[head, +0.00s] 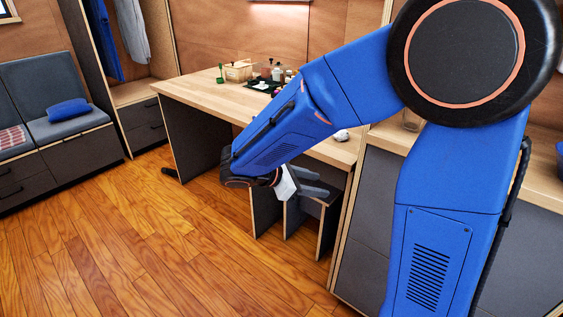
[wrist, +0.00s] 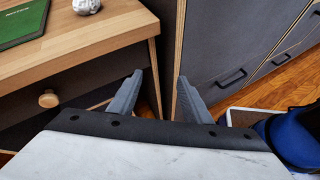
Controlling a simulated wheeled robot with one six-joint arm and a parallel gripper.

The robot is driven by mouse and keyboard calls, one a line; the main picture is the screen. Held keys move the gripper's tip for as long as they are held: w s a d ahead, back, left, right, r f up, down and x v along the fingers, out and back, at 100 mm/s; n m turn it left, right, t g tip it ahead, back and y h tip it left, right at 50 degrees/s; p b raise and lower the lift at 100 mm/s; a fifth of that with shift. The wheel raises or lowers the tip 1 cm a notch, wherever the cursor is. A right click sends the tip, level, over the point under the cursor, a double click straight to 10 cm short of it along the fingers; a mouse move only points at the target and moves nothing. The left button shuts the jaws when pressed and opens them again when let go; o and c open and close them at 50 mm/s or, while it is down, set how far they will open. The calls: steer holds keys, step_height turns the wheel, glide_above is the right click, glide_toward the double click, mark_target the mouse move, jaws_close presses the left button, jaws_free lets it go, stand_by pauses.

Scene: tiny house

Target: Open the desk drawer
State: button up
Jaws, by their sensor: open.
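The desk (head: 205,90) has a light wood top and dark side panels. The drawer front sits under the desk top's edge and looks shut. My gripper (wrist: 160,78) is open and empty, its two grey fingers apart. It is to the right of the knob, near the desk's right corner, and does not touch the knob. In the head view my gripper (head: 318,183) is low by the desk's front; my arm hides the drawer front there.
A green book (wrist: 22,22) and a crumpled white ball (wrist: 87,6) lie on the desk top. A grey cabinet (wrist: 220,40) with dark handles stands right of the desk. A stool-like piece (head: 318,215) is below my gripper. The wood floor (head: 130,240) at left is mostly clear.

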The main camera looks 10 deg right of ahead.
steer(key=w+a+f+n+t+h, duration=0.1)
steer(key=w+a+f+n+t, duration=0.1)
steer(key=w+a+n+t, duration=0.5)
steer(key=w+a+f+n+t+h, duration=0.1)
steer(key=w+a+f+n+h, duration=0.2)
steer(key=a, duration=0.9)
steer(key=w+d+y, duration=0.1)
steer(key=w+d, duration=1)
steer(key=d, duration=0.3)
steer(key=shift+d, duration=0.1)
jaws_close()
